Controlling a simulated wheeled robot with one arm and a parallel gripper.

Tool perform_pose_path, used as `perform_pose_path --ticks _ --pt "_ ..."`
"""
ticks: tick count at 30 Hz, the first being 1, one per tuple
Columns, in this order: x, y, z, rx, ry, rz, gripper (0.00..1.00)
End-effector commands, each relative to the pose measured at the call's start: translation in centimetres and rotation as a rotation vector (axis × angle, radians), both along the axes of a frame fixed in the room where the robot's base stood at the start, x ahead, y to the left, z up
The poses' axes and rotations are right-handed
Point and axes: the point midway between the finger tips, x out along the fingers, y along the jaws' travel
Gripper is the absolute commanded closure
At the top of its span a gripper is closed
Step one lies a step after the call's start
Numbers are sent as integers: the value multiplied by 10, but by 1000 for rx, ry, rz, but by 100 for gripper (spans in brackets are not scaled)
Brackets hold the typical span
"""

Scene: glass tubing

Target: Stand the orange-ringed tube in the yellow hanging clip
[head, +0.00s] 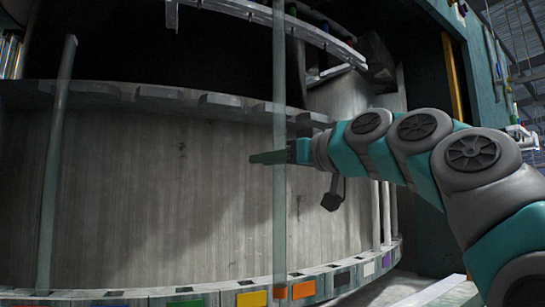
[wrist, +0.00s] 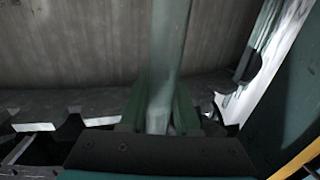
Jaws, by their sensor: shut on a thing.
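A long clear glass tube (head: 279,200) stands upright in the head view, with an orange band (head: 280,292) near its lower end. My gripper (head: 268,157) is at its middle height, coming from the right. In the wrist view the tube (wrist: 168,60) runs between the two green fingers (wrist: 160,110), which are shut on it. Its lower end is in front of the curved base strip; I cannot tell whether it touches. Coloured clips hang on the curved upper rail (head: 330,45); I cannot make out a yellow one.
The base strip (head: 215,299) carries coloured labels, including orange, green and purple. Another glass tube (head: 55,160) stands, slightly tilted, at the left. A grey notched ledge (head: 150,96) crosses the curved panel behind. A teal frame (head: 440,90) stands at the right.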

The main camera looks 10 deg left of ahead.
Motion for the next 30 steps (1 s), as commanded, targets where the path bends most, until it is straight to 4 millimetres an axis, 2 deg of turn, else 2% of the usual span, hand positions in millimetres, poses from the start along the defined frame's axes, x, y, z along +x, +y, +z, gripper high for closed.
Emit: perform_pose_path --ticks 30 --pt "48 43 2 1 -2 0 100"
